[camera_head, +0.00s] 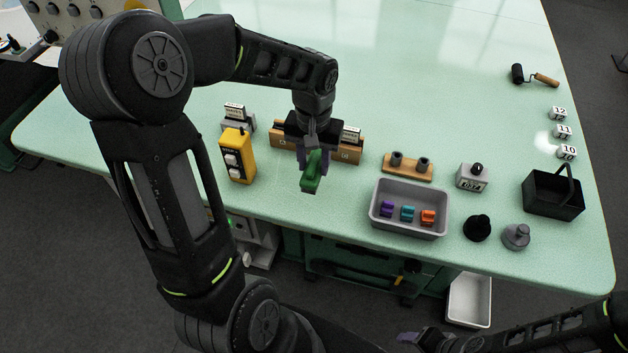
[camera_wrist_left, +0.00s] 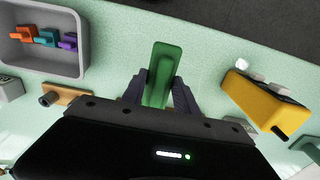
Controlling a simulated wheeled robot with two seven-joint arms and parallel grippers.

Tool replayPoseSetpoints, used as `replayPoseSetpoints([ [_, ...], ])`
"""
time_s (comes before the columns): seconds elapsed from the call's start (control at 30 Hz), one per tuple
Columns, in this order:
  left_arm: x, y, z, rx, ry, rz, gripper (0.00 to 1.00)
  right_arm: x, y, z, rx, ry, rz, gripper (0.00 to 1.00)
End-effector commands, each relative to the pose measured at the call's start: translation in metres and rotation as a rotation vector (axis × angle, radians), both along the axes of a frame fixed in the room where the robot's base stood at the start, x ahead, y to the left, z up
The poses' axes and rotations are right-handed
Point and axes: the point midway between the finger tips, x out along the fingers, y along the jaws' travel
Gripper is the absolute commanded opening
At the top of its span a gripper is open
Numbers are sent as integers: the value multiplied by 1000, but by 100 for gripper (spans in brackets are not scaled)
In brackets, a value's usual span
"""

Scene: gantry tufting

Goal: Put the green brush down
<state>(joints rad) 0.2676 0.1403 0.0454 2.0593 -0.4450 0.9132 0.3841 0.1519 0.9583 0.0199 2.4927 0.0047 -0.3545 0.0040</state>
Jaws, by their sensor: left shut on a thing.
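The green brush (camera_head: 312,172) is held by my left gripper (camera_head: 313,157) near the front edge of the table (camera_head: 440,90). In the left wrist view the green brush (camera_wrist_left: 162,76) sits between the two dark fingers of my left gripper (camera_wrist_left: 161,90), which touch its sides. I cannot tell for certain whether its underside touches the table. My right gripper (camera_head: 415,340) is low at the bottom of the head view, off the table; whether it is open is unclear.
A grey tray (camera_head: 409,232) with purple, teal and orange brushes lies to the right. A yellow control box (camera_head: 237,157) stands close left. A wooden holder (camera_head: 345,152) is behind the gripper. A black basket (camera_head: 553,193) is at far right. The back of the table is clear.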

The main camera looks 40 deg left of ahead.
Motion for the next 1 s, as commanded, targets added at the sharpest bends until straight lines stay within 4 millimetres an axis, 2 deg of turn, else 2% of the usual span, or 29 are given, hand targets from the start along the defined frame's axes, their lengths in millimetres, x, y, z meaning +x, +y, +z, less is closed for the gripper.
replayPoseSetpoints([
  [0.1,-1,0,-18,-1,3,-1,0,0,0,3,-1,1,-1,58],
  [0.17,0,0,-23,0,1,-1,0,0,0,3,-1,1,-1,58],
  [0.47,0,0,-26,0,-1,-1,0,-1,0,3,-1,1,-1,58],
  [0.8,0,-1,-61,-1,2,-2,0,-1,0,7,-3,3,-1,58],
  [1.0,0,0,-63,-1,-1,-1,0,-1,0,7,-3,3,-1,58],
])
